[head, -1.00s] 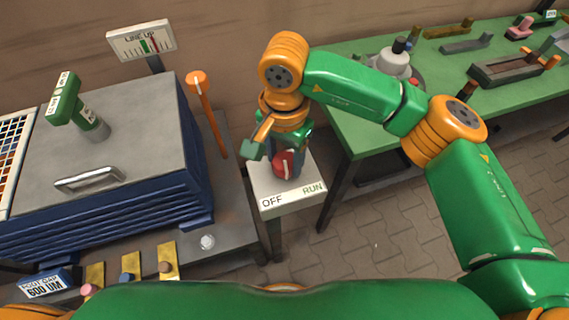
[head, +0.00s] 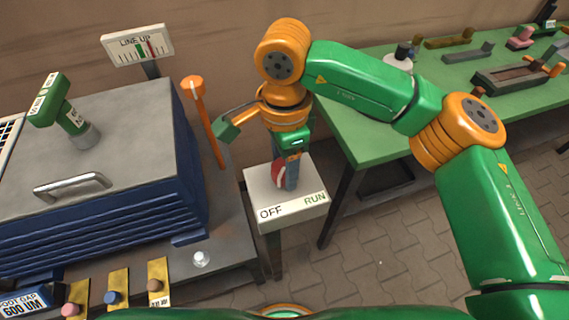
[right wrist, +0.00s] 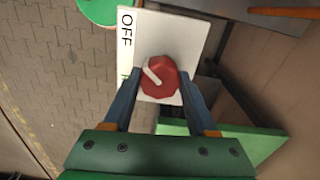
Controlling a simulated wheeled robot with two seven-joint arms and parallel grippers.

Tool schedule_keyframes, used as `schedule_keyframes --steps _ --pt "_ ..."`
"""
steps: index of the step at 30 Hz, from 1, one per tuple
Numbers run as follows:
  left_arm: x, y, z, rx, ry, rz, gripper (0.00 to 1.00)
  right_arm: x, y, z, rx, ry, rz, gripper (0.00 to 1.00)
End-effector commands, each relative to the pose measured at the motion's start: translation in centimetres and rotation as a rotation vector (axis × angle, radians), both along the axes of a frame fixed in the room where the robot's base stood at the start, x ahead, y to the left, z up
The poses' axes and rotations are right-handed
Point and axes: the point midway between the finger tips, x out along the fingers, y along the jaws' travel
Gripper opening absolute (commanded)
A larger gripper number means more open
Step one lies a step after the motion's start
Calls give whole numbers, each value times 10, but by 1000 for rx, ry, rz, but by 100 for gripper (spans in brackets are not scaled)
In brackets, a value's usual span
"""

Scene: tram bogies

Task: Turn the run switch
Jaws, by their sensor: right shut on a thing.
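The run switch is a red round knob (head: 278,181) with a white pointer line, on a pale box (head: 293,211) lettered OFF on the left and RUN on the right in the head view. My right gripper (head: 288,183) reaches down onto it from above and hides part of the knob. In the right wrist view the knob (right wrist: 163,83) lies between the two blue-grey fingers of the gripper (right wrist: 159,88), which is shut on it. There the pointer slants to the upper left, and a finger mostly hides the RUN lettering. My left gripper is not in view.
A grey-topped blue machine (head: 100,150) stands left of the switch box, with an orange-topped lever (head: 205,115) between them. A LINE UP gauge (head: 137,45) stands behind. A green table (head: 345,130) with parts is close on the right. Paved floor is open in front.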

Motion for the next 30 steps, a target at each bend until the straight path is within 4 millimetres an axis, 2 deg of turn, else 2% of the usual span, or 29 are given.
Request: schedule_keyframes --steps 12,13,15,16,25,30 --pt "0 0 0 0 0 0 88 1 0 2 3 -4 -10 2" --pt "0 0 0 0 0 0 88 1 0 2 3 -4 -10 66" --pt "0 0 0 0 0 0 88 1 0 2 2 -3 -9 85" --pt "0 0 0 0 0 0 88 1 0 1 2 -3 -9 88" --pt "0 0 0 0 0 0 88 1 0 4 2 -2 -7 88" --pt "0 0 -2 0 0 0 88 1 0 38 3 -6 -9 88"
